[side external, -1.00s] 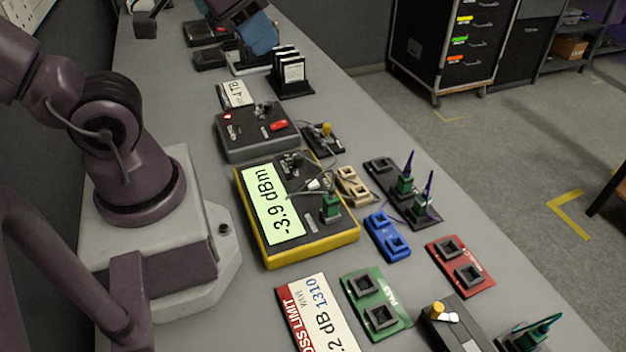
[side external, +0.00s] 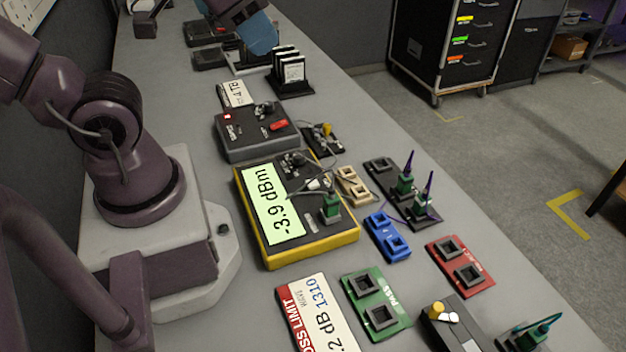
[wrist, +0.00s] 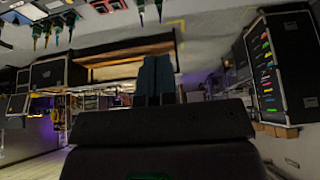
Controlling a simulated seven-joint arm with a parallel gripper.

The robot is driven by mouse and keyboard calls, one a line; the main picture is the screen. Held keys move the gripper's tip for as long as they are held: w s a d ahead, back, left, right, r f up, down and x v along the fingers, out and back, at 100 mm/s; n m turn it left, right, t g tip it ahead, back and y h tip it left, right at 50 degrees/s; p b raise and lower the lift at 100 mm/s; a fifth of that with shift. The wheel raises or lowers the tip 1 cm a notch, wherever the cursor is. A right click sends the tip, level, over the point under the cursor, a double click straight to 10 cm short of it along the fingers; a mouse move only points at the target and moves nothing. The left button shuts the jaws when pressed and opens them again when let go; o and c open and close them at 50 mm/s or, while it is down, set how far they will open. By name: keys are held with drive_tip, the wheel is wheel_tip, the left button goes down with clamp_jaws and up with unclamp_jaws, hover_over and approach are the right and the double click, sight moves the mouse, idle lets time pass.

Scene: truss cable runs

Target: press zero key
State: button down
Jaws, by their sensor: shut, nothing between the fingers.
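The yellow-edged meter (side external: 345,237) lies on the bench and its lit green screen (side external: 272,207) reads -3.9 dBm. Its dark top carries small fittings, a white piece (side external: 313,184) and a green plug (side external: 331,206). I cannot pick out a key marked zero. My gripper's blue fingers (side external: 262,38) show at the top of the side view, near the far part of the bench, well away from the meter. In the wrist view my gripper (wrist: 156,62) is shut and empty, with its fingers together. The meter is not clearly visible in the wrist view.
A grey box (side external: 258,142) with a red switch (side external: 279,125) stands behind the meter. A black rack of cards (side external: 290,72) stands farther back. Blue (side external: 387,236), green (side external: 377,305) and red (side external: 461,266) socket holders lie to the right and front. Thin cables cross the bench.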

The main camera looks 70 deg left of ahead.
drive_tip(key=n+g+h, duration=0.4)
drive_tip(key=n+h, duration=0.5)
drive_tip(key=n, duration=1.9)
hover_over(314, 181)
wheel_tip(314, 181, down, 19)
drive_tip(key=shift+n, duration=0.7)
drive_tip(key=shift+f, duration=4.4)
